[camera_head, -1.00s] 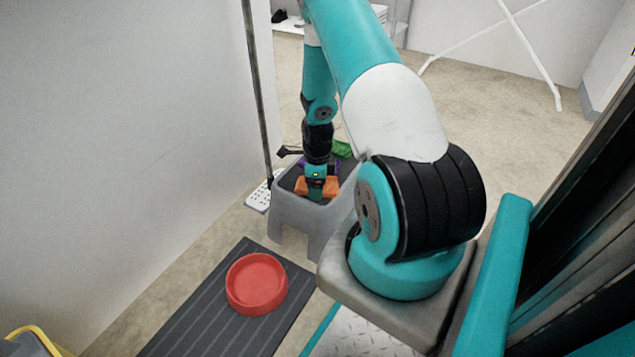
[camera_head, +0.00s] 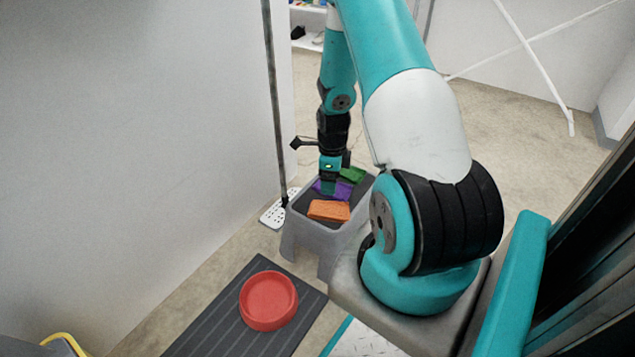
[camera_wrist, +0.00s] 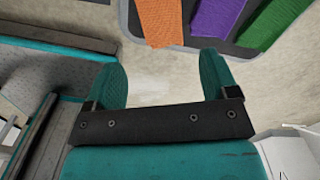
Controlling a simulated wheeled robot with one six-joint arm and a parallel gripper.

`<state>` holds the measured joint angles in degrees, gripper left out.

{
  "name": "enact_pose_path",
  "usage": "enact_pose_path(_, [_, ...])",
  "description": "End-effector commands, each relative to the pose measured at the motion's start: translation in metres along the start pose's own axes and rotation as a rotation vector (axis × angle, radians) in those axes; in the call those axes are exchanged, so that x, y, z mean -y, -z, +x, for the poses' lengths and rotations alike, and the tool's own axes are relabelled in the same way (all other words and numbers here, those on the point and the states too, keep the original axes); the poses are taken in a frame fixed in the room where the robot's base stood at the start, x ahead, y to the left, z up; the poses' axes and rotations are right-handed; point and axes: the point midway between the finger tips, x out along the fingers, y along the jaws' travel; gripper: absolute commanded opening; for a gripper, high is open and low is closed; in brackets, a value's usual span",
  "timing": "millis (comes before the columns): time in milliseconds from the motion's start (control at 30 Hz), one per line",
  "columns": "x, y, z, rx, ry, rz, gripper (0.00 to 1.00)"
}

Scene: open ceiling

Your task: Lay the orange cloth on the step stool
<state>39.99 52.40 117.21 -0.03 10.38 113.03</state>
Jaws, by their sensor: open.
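The orange cloth (camera_head: 329,210) lies flat on the near part of the grey step stool (camera_head: 312,232). The cloth also shows at the top of the wrist view (camera_wrist: 160,22), on the stool's dark top (camera_wrist: 190,40). My gripper (camera_head: 329,190) is above the stool in the head view, just beyond the orange cloth and apart from it. In the wrist view my gripper (camera_wrist: 165,80) has its two teal fingers spread wide, with only floor between them. It is open and empty. My arm hides part of the stool's right side in the head view.
A purple cloth (camera_wrist: 218,20) and a green cloth (camera_wrist: 272,22) lie beside the orange one on the stool. A red bowl (camera_head: 268,300) sits on a dark ribbed mat (camera_head: 225,325) in front. A wall (camera_head: 140,120) and a pole (camera_head: 272,100) stand left of the stool.

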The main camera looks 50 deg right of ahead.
Motion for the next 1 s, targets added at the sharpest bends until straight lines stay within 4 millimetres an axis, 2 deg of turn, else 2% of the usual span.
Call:
enact_pose_path(133, [-0.001, -0.002, -0.004, 0.002, 0.000, -0.010, 0.80])
enact_pose_path(200, [-0.005, -0.012, -0.014, 0.012, 0.002, -0.072, 0.80])
enact_pose_path(267, [-0.013, -0.030, -0.031, 0.032, 0.005, -0.188, 0.80])
enact_pose_path(367, [-0.046, -0.076, -0.080, 0.087, 0.012, -0.528, 0.80])
enact_pose_path(400, [-0.068, -0.096, -0.103, 0.116, 0.016, -0.705, 0.80])
enact_pose_path(467, [-0.107, -0.121, -0.139, 0.160, 0.027, -0.999, 0.80])
enact_pose_path(500, [-0.136, -0.133, -0.162, 0.190, 0.036, -1.199, 0.80])
enact_pose_path(567, [-0.182, -0.145, -0.194, 0.236, 0.055, -1.502, 0.80])
enact_pose_path(600, [-0.213, -0.148, -0.213, 0.267, 0.071, -1.706, 0.80])
enact_pose_path(667, [-0.259, -0.145, -0.240, 0.312, 0.099, -2.007, 0.80])
enact_pose_path(700, [-0.288, -0.139, -0.255, 0.342, 0.122, -2.200, 0.80])
enact_pose_path(800, [-0.346, -0.116, -0.283, 0.410, 0.183, -2.628, 0.80])
enact_pose_path(900, [-0.385, -0.090, -0.299, 0.463, 0.242, -2.947, 0.80])
enact_pose_path(967, [-0.399, -0.078, -0.304, 0.484, 0.269, -3.078, 0.80])
enact_pose_path(1000, [-0.405, -0.072, -0.306, -0.480, -0.276, 3.040, 0.80])
